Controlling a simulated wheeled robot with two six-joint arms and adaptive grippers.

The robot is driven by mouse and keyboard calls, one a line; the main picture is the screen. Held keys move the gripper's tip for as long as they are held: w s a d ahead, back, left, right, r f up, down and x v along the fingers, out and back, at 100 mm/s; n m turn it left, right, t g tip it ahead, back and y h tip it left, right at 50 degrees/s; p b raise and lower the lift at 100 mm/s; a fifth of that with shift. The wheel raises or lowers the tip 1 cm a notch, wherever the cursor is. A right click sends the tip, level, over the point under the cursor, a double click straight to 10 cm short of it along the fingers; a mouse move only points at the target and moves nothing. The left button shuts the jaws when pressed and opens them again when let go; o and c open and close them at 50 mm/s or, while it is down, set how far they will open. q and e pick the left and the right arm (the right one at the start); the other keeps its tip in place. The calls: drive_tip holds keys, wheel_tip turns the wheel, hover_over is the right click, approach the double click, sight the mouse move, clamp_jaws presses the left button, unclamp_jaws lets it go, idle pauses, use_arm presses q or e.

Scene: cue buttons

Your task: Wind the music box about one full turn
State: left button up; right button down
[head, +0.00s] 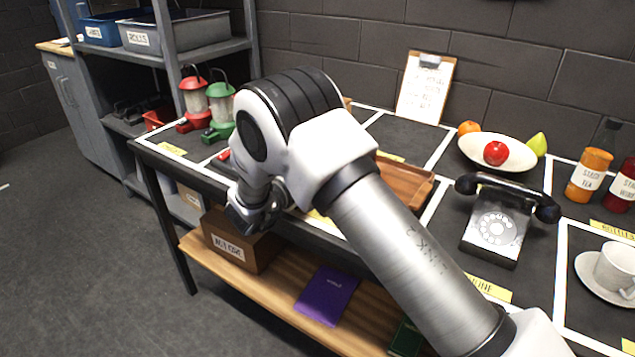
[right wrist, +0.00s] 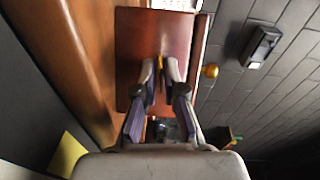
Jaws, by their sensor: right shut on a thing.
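The music box (right wrist: 135,45) is a reddish-brown wooden box in the right wrist view. My right gripper (right wrist: 159,68) is in front of it, with its fingers closed together on a small brass-yellow piece (right wrist: 159,62) that looks like the winding key. Most of the key is hidden between the fingertips. A round golden knob (right wrist: 210,71) shows just right of the box; I cannot tell whether it belongs to it. In the head view my right arm covers the middle of the table and hides the box and the fingertips. My left gripper is not in view.
In the head view a brown wooden tray (head: 405,182) lies right behind my arm. A black telephone (head: 497,222), a white fruit bowl (head: 514,160) and a cup (head: 616,268) stand further right. Red (head: 195,97) and green (head: 221,104) lanterns stand at the left.

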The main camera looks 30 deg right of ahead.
drive_tip(key=shift+f+m+b, duration=0.1)
drive_tip(key=shift+m+b, duration=0.4)
drive_tip(key=shift+b, duration=0.1)
drive_tip(key=c, duration=1.4)
unclamp_jaws()
drive_tip(key=shift+o, duration=0.2)
drive_tip(key=shift+a, duration=0.1)
drive_tip(key=v, duration=0.7)
drive_tip(key=shift+s+a+f, duration=0.15)
